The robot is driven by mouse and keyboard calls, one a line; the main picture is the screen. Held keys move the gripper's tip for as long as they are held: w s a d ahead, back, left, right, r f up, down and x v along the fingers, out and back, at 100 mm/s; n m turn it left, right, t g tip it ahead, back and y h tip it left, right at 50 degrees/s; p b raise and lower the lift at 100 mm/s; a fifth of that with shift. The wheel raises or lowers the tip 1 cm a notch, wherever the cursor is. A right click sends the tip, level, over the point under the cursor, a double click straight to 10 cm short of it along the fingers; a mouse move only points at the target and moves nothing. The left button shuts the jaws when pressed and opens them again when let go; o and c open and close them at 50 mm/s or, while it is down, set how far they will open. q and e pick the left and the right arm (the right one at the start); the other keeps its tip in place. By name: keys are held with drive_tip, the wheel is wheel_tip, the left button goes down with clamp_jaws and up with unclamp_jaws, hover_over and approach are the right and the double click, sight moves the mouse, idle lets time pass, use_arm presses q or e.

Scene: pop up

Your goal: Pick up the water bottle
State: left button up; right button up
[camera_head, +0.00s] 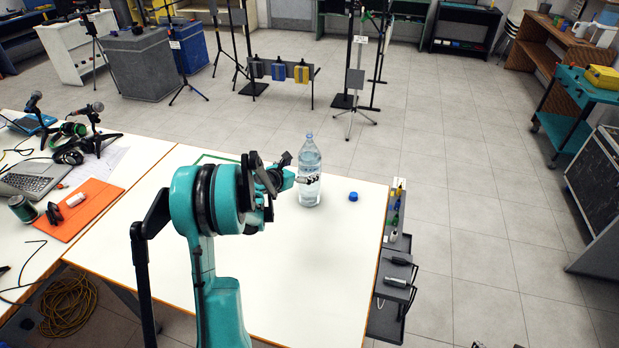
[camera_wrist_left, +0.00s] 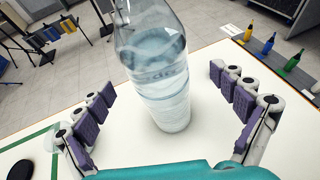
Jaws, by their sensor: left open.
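The clear water bottle (camera_head: 309,172) stands upright on the white table (camera_head: 290,270), towards its far side. My left gripper (camera_head: 290,172) reaches in from the left and is right beside the bottle in the head view. In the left wrist view the bottle (camera_wrist_left: 158,75) stands between the two spread fingers of my left gripper (camera_wrist_left: 165,120). The fingers with purple pads are open, with a visible gap on either side of the bottle. My right gripper is in neither view.
A small blue cap (camera_head: 353,197) lies right of the bottle. A grey rack (camera_head: 397,280) with small bottles hangs along the table's right edge. A laptop (camera_head: 35,180) and an orange folder (camera_head: 85,209) lie on the left table. The white table's front right is clear.

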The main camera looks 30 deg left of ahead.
use_arm(q)
drive_tip(key=b+x, duration=0.2)
drive_tip(key=x, duration=0.3)
drive_tip(key=shift+w+a, duration=0.2)
drive_tip(key=shift+w, duration=0.1)
drive_tip(key=shift+s+r, duration=0.1)
drive_tip(key=shift+c, duration=1.1)
drive_tip(key=c, duration=1.5)
drive_tip(key=shift+c, duration=1.4)
drive_tip(key=shift+r, duration=0.1)
